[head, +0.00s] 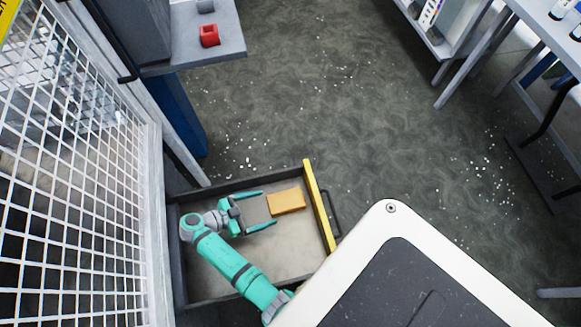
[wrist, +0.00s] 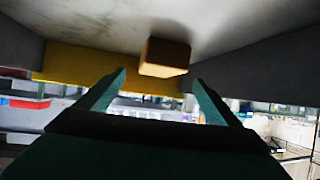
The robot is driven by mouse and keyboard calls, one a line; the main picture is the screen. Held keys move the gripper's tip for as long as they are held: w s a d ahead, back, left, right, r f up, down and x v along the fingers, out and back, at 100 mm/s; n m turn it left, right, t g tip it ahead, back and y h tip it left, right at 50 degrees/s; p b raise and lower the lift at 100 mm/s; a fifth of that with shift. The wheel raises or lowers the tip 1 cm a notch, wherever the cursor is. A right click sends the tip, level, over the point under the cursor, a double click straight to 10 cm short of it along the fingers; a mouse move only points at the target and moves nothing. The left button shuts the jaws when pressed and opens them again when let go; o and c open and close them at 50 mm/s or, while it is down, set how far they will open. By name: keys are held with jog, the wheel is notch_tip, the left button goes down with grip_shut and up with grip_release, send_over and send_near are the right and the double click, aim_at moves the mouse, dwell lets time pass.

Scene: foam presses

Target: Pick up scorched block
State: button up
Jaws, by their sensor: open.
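An orange-brown block (head: 287,201) lies in an open drawer (head: 285,262), near its yellow front edge (head: 320,205). It is the only block I see in the drawer; I cannot make out scorch marks on it. My gripper (head: 268,208) is open inside the drawer area, its two fingers pointing at the block. The block is just beyond the fingertips, not between them. In the wrist view, the block (wrist: 165,56) appears ahead of my gripper (wrist: 158,77), nearer the right fingertip. The picture there looks upside down. A darker patch between the fingers looks like shadow.
The drawer has dark side walls and a yellow front with a handle (head: 331,212). A white mesh guard (head: 80,170) stands on the left. A grey table (head: 200,45) holds a red object (head: 209,36). The speckled floor beyond the drawer is clear.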

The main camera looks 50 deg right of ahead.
aim_at(285, 200)
jog(key=shift+d+r, duration=0.15)
jog(key=shift+d, duration=0.1)
jog(key=shift+s+d, duration=0.2)
jog(key=shift+d, duration=0.1)
jog(key=x, duration=0.6)
jog(key=shift+s+d+r, duration=0.15)
jog(key=shift+d, duration=0.2)
jog(key=c, duration=1.1)
